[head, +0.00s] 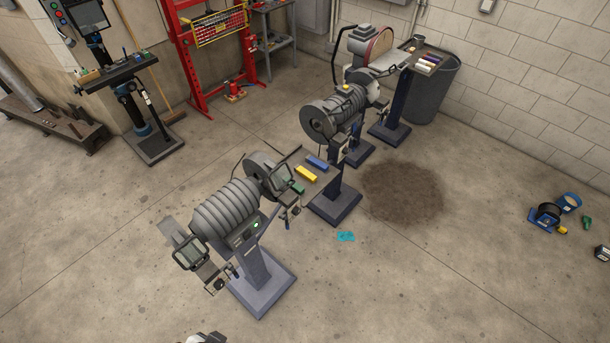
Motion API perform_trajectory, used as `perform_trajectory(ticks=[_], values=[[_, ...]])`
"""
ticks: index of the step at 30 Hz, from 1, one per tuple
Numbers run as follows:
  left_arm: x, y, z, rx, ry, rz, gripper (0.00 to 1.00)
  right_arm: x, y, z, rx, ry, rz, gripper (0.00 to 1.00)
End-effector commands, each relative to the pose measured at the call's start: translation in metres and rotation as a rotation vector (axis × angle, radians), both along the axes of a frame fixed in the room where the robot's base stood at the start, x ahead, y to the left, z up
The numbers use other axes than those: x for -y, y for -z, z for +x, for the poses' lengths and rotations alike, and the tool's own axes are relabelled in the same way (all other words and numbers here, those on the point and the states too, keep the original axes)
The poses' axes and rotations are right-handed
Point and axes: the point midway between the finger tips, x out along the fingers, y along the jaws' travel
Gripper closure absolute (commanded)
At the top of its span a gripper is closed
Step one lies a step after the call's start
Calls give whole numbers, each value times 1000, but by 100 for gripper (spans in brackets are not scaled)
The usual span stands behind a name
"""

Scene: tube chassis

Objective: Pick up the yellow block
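A yellow block (306,174) lies on a flat grey surface between two pedestal bench grinders in the head view. A blue block (317,162) lies just behind it, and a green block (297,187) lies just in front, partly hidden by the near grinder. The yellow block's top is in clear view and nothing holds it. I see no gripper fingers in the head view. A small white and dark part is cut off by the bottom edge, and I cannot tell what it is.
The near grinder (225,211) and the far grinder (336,112) stand close around the blocks. A cyan item (346,237) lies on the floor. A disc sander (369,48) and a grey bin (432,90) stand behind. The floor in front and to the right is mostly clear.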

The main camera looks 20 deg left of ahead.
Motion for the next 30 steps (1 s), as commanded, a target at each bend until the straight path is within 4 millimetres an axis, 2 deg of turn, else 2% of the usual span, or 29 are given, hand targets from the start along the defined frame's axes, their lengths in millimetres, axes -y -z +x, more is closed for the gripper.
perform_trajectory(ticks=[5,25,30], values=[[0,0,0,0,0,0,99,2,0,0,1,-4,-5,57],[3,0,0,0,-6,-9,35,-1,0,0,0,2,4,57],[3,0,0,0,-6,-9,34,-2,0,0,1,3,6,57]])
